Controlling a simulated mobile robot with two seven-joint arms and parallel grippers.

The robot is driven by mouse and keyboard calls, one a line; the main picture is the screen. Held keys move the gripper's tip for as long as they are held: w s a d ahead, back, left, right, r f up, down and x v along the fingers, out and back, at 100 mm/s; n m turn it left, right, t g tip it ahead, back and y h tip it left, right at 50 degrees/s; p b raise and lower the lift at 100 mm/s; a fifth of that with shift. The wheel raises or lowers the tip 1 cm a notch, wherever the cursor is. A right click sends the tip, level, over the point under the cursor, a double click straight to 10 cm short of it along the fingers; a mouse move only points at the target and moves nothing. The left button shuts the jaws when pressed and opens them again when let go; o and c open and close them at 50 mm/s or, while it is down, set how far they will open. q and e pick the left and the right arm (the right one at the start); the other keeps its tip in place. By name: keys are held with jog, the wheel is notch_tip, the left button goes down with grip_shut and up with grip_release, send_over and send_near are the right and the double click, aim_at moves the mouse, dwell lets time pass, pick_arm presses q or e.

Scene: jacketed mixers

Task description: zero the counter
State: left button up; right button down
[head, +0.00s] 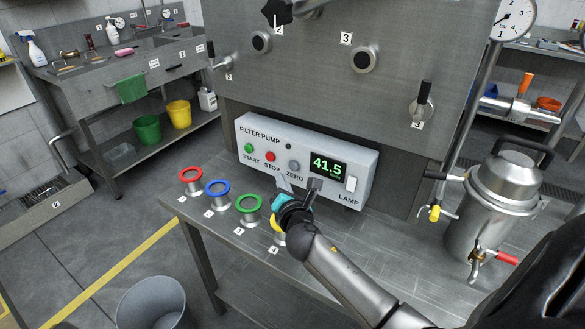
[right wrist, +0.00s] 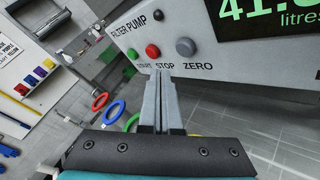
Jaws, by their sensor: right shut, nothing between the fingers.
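The filter pump panel (head: 305,160) is a pale box on the front of the steel machine. Its counter display (head: 327,166) reads 41.5 in green. The grey ZERO button (head: 294,166) sits left of the display, and it also shows in the right wrist view (right wrist: 186,47). The red STOP button (head: 270,156) and green START button (head: 249,148) are further left. My right gripper (right wrist: 160,75) is shut and empty, its fingertips just below the STOP label, left of and below the ZERO button. Whether the tips touch the panel I cannot tell. My left gripper is not in view.
A white LAMP switch (head: 351,184) is right of the display. Red (head: 190,175), blue (head: 217,188) and green (head: 249,204) ringed cups stand on the bench, with a yellow one partly behind my right gripper. A steel pot (head: 490,205) stands at right.

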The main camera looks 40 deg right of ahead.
jog(key=shift+w+d, duration=0.25)
jog(key=shift+d, duration=0.35)
jog(key=shift+w+d, duration=0.25)
jog(key=shift+d, duration=0.35)
dwell(1.2)
jog(key=shift+w+d, duration=0.15)
jog(key=shift+d, duration=0.2)
jog(key=shift+w+d, duration=0.2)
jog(key=shift+d, duration=0.25)
dwell(0.8)
jog(key=shift+a, duration=0.1)
jog(key=shift+s+a+p, duration=0.3)
jog(key=shift+s+a, duration=0.1)
jog(key=shift+a, duration=0.3)
jog(key=shift+s+a+p, duration=0.1)
jog(key=shift+s+a, duration=0.2)
jog(key=shift+a, duration=0.5)
jog(key=shift+s+a+p, duration=0.15)
jog(key=shift+s+a, duration=0.2)
jog(key=shift+a, duration=0.4)
jog(key=shift+s+a+p, duration=0.1)
jog(key=shift+s+a, duration=0.2)
jog(key=shift+a, duration=0.5)
